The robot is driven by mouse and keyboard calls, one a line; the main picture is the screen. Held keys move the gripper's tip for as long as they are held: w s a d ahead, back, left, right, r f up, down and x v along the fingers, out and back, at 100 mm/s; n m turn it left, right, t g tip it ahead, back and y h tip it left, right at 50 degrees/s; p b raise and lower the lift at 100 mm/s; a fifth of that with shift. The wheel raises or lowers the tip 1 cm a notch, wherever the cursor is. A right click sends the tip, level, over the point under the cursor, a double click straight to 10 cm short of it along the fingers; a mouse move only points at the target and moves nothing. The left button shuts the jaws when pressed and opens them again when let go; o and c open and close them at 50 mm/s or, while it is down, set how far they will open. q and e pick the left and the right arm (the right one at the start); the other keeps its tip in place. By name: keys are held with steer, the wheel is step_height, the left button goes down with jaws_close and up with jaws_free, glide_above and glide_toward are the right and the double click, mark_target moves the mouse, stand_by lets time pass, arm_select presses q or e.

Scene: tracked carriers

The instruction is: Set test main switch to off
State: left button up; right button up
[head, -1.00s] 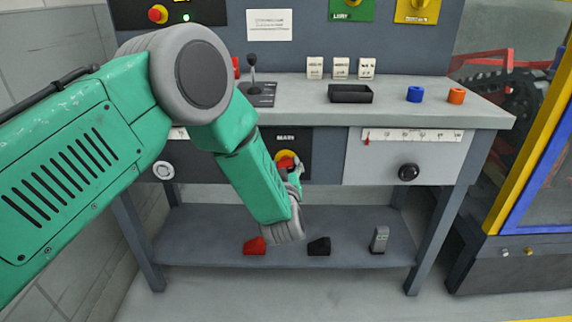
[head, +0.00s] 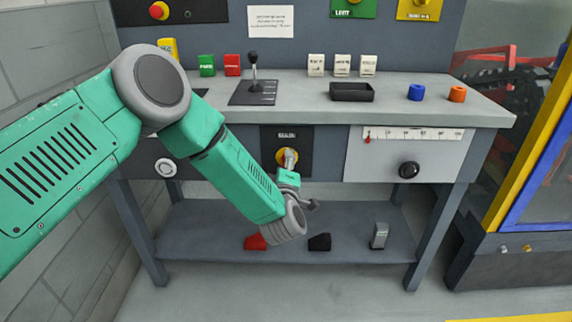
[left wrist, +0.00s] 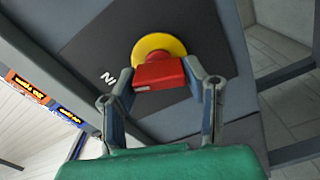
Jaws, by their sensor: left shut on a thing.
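The main switch is a red handle (left wrist: 160,75) on a yellow disc (left wrist: 150,46), mounted on a black panel (head: 299,139) below the bench top. In the head view the yellow disc (head: 281,155) shows beside my left gripper (head: 288,160), which covers most of the handle. In the left wrist view my left gripper (left wrist: 168,82) has one finger on each side of the red handle and is shut on it. Only part of the panel lettering shows, so I cannot read the switch position. My right gripper is not in view.
A black knob (head: 409,170) is right of the switch. The lower shelf (head: 190,228) holds red, black and grey items.

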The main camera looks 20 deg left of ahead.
arm_select(q)
steer(key=shift+s+f+n, duration=0.1)
steer(key=shift+f+n, duration=0.05)
steer(key=shift+n, duration=0.85)
steer(key=shift+f+n, duration=0.1)
steer(key=shift+n, duration=0.9)
steer(key=o, duration=1.1)
steer(key=shift+o, duration=0.2)
steer(key=v, duration=1.2)
